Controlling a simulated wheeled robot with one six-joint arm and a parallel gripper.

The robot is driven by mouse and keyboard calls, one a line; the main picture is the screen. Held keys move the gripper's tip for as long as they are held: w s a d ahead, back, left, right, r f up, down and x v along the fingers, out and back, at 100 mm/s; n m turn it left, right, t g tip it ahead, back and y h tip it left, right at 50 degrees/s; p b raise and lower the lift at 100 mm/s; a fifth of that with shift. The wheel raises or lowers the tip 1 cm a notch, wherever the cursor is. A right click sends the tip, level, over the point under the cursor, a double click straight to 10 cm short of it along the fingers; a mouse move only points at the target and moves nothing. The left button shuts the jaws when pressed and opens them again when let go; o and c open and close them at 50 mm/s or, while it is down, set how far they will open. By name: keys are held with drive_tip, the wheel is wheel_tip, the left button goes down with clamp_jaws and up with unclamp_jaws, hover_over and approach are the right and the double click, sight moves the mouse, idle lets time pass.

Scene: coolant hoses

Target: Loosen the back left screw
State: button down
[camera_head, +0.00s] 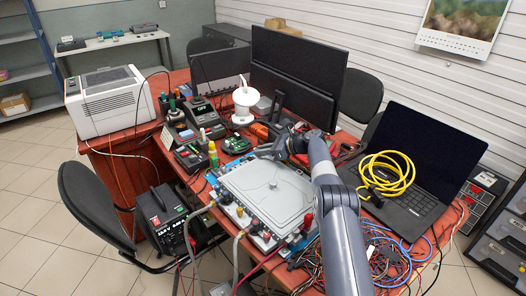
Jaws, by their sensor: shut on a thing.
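A light grey metal box with a flat lid (262,200) sits on the red desk, with coloured connectors along its front and left sides. My arm reaches in from the bottom right and bends left over the lid's back edge. My gripper (262,152) is at that back edge, small and dark. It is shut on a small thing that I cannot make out. The back left screw cannot be told apart at this size. Whether the gripper touches the lid is unclear.
A laptop (420,165) with a coiled yellow cable (386,174) is right of my arm. Tangled wires (375,255) lie at the front right. Handheld devices (190,155) and a white printer (108,100) are to the left.

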drive_tip(key=c, duration=1.3)
unclamp_jaws()
drive_tip(key=v, duration=1)
drive_tip(key=shift+d+r, duration=0.15)
drive_tip(key=shift+d, duration=0.15)
